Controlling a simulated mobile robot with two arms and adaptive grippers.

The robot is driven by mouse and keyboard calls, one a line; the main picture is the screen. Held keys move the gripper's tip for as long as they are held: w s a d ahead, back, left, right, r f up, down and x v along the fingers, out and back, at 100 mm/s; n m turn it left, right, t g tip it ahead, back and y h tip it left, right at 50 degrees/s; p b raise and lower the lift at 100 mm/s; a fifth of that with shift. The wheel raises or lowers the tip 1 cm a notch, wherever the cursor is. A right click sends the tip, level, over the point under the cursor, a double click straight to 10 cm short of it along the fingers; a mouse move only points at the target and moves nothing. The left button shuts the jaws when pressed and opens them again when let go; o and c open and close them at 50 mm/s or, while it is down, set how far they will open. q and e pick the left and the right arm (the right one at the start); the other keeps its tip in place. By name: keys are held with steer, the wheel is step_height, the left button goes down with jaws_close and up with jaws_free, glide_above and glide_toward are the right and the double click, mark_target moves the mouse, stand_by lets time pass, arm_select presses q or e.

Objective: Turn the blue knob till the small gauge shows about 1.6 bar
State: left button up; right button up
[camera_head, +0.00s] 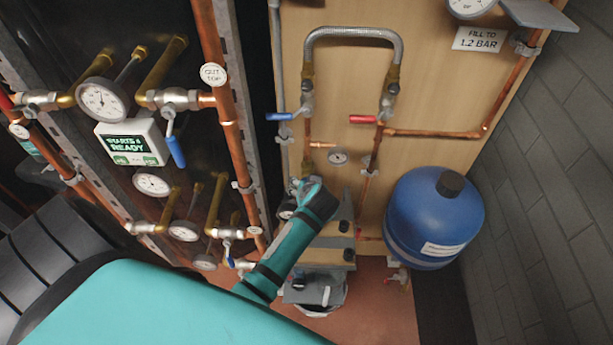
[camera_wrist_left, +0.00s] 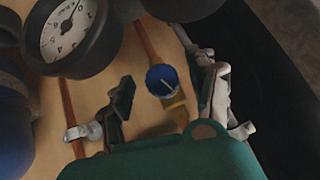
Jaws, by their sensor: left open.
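The blue knob (camera_wrist_left: 162,80) has a white mark on its face and sits on a brass fitting in the left wrist view. My left gripper (camera_wrist_left: 166,84) is open, one finger on each side of the knob; I cannot tell whether either touches it. In the head view my left gripper (camera_head: 297,188) is at the board's lower pipework and hides the knob. A small gauge (camera_head: 338,157) is on the board to its upper right, too small to read. A black-rimmed dial (camera_wrist_left: 68,30) fills the wrist view's upper left; I cannot tell whether it is that gauge. My right gripper is not in view.
A blue tank (camera_head: 432,217) stands right of my left gripper. A red lever (camera_head: 363,119) and a blue lever (camera_head: 280,117) are above it. A sign (camera_head: 478,39) reads "FILL TO 1.2 BAR". Copper pipes and several gauges fill the left side.

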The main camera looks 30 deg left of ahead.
arm_select(q)
steer(key=c, duration=1.1)
steer(key=shift+c, duration=0.2)
steer(key=shift+y, duration=0.3)
steer(key=shift+w+d+f+m+g+y+b, duration=0.1)
steer(key=shift+m+g+y+b, duration=0.45)
steer(key=shift+y, duration=0.4)
steer(key=shift+w+d+m+g+y+b, duration=0.1)
steer(key=shift+m+g+y+b, duration=0.2)
steer(key=shift+m+y, duration=0.5)
steer(key=shift+a, duration=0.1)
steer(key=o, duration=1.1)
steer(key=shift+o, duration=0.2)
steer(key=shift+s, duration=0.1)
